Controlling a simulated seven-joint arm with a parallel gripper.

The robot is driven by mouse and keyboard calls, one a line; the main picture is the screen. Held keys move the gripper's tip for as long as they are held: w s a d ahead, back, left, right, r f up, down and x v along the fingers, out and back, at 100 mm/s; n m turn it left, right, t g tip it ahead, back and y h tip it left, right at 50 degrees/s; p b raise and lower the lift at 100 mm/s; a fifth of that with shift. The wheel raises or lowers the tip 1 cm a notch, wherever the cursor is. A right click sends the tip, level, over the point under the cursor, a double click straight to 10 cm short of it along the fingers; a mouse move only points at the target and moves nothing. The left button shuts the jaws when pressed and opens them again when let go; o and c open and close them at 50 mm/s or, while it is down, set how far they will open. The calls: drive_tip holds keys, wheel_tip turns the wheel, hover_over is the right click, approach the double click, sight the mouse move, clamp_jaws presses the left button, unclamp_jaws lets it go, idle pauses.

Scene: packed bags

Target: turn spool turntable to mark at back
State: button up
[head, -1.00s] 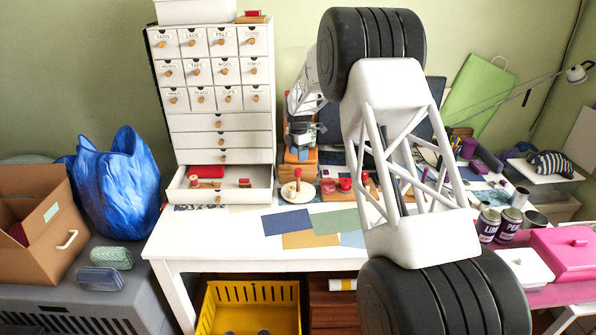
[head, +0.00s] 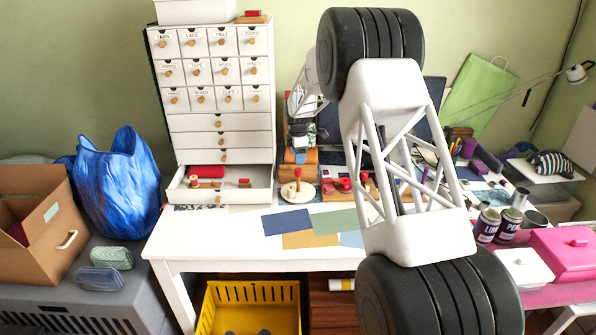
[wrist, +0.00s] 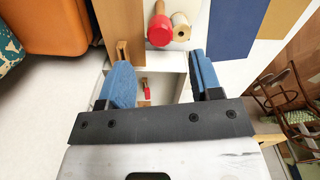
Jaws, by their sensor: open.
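The spool turntable (head: 297,192) is a pale round disc on the white table, just right of the open drawer. A red-topped peg (head: 297,174) stands on it, with a small spool toward its front. In the wrist view a red-topped wooden peg (wrist: 160,28) and a pale spool (wrist: 180,28) stand beyond my fingertips; the disc edge there is hard to make out. My gripper (wrist: 160,62) is open, its blue pads apart and nothing held. It is above and behind the turntable, not touching the peg. In the head view my fingers are hard to make out.
The open drawer (head: 261,195) of the white cabinet borders the turntable at left and holds spools and a red roll. Red spools (head: 345,185) are at right. Flat swatches (head: 287,222) lie in front, where the table is low and clear.

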sight(298, 169)
drive_tip(key=shift+f, duration=3.45)
clamp_jaws()
